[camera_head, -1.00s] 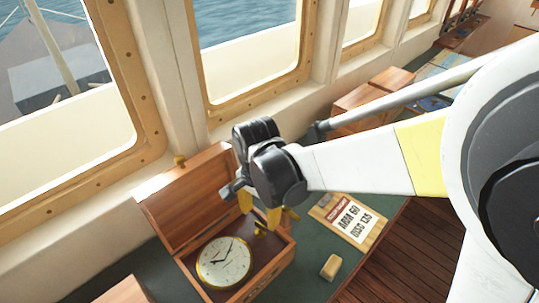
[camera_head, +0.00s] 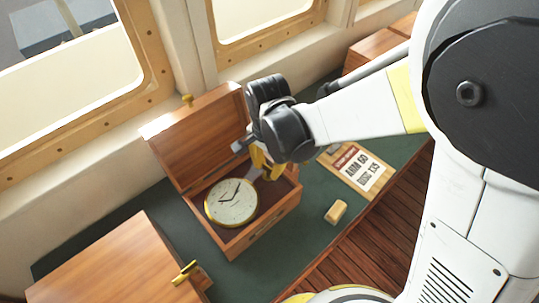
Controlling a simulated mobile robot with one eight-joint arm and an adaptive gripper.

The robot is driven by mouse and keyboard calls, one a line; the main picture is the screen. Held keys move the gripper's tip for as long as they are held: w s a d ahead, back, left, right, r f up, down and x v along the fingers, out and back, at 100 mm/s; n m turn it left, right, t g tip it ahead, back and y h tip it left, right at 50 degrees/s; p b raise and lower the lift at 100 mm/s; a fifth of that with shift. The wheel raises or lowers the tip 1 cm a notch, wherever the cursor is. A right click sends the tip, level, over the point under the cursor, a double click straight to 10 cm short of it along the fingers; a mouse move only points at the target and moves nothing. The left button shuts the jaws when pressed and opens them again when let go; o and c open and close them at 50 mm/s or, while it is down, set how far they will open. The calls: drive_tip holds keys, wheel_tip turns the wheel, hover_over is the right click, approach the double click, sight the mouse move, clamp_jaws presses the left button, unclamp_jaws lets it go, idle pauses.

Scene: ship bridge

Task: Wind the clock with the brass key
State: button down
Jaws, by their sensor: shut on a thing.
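The clock (camera_head: 232,203) has a cream face, black hands and a brass rim. It lies face up in an open wooden box (camera_head: 262,232) with its lid (camera_head: 198,138) tilted back. My gripper (camera_head: 267,167) is over the box's back right part, up and right of the clock face, apart from the face in the picture. It is shut on a small brass piece, which seems to be the brass key. The yellow fingers and dark wrist hide most of it, so its shape and tilt cannot be told.
The box stands on a green desk top (camera_head: 305,245). A sign board (camera_head: 355,170) and a small tan block (camera_head: 335,212) lie to its right. A wooden case (camera_head: 115,265) with a brass fitting (camera_head: 185,272) is at front left. Windows and the wall close off the back.

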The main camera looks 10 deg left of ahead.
drive_tip(key=shift+n, duration=0.4)
drive_tip(key=n+b, duration=0.1)
drive_tip(key=n, duration=0.1)
drive_tip(key=shift+f+n, duration=0.1)
drive_tip(key=shift+n, duration=0.3)
drive_tip(key=n+b, duration=0.1)
drive_tip(key=n, duration=0.7)
drive_tip(key=shift+b, duration=0.35)
drive_tip(key=shift+n, duration=1.8)
drive_tip(key=c, duration=1)
unclamp_jaws()
